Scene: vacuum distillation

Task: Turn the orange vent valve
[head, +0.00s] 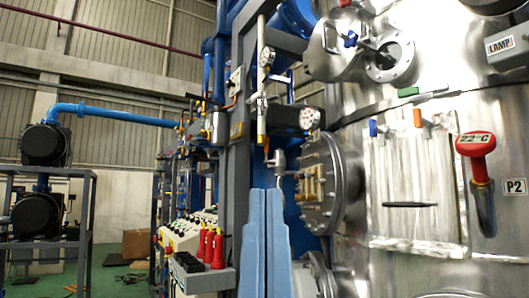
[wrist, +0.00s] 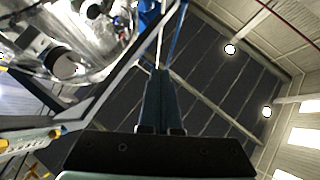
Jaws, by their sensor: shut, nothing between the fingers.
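The orange vent valve (head: 417,118) shows in the head view as a small orange handle on the shiny steel vessel, right of centre. A blue-handled valve (head: 373,128) sits to its left and a green-handled one (head: 408,91) just above. My gripper (head: 265,192) stands upright in the lower middle of the head view, its two light blue fingers together and empty. It is left of and below the orange valve in the picture, clearly apart from it. In the wrist view the shut fingers (wrist: 161,72) point toward the ceiling; I cannot make out the orange valve there.
A round flanged port (head: 322,185) juts from the vessel right of my gripper. A grey post (head: 230,150) and red bottles (head: 213,248) stand to the left. Open floor shows farther left.

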